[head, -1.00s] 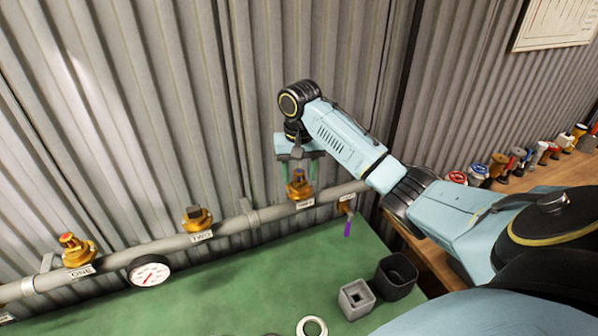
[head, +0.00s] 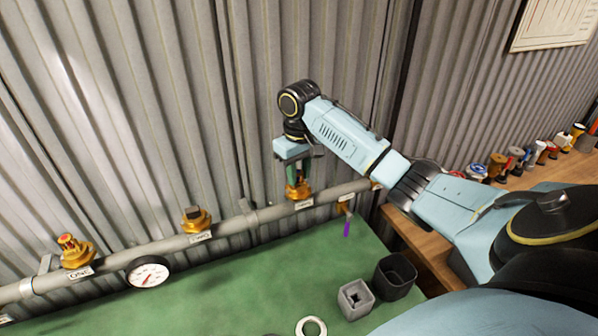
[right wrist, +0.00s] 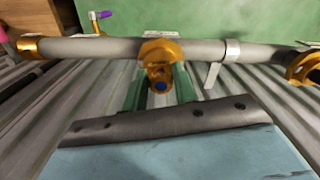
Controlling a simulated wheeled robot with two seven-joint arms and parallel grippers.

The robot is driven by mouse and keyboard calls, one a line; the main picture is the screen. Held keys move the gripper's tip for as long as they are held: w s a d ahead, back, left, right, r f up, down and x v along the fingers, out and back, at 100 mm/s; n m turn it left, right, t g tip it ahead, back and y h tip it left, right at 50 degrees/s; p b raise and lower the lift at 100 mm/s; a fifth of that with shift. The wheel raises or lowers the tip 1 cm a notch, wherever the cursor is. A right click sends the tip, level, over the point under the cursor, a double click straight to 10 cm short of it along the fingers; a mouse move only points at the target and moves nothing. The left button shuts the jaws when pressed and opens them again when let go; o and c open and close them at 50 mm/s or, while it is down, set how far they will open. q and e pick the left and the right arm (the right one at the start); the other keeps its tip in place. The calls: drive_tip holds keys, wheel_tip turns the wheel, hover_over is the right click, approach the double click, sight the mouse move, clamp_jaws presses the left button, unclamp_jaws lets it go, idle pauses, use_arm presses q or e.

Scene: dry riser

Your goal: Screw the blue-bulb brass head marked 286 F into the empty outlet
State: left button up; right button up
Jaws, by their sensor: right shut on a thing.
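The brass head with the blue bulb (right wrist: 160,86) stands at the right-hand outlet (head: 298,194) of the grey pipe, between my right gripper's green fingers. My right gripper (head: 298,184) is shut on it, coming down from above; it also shows in the right wrist view (right wrist: 160,90). The head is in line with the brass outlet and seems to touch it; how deep its thread sits cannot be seen. The 286 F marking is not readable. My left gripper is not in view.
Outlet ONE (head: 76,255) carries a red-topped brass head. Outlet TWO (head: 197,222) has a dark square top. A gauge (head: 148,271) hangs on the pipe (head: 250,222). A purple-handled valve (head: 347,228) is at the right end.

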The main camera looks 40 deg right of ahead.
drive_tip(key=shift+c, duration=0.9)
drive_tip(key=m, duration=0.5)
drive_tip(key=shift+a+m, duration=0.15)
drive_tip(key=shift+m, duration=0.25)
clamp_jaws()
drive_tip(key=shift+m, duration=0.4)
drive_tip(key=m, duration=0.4)
drive_tip(key=shift+w+a+f, duration=0.1)
drive_tip(key=shift+m, duration=0.4)
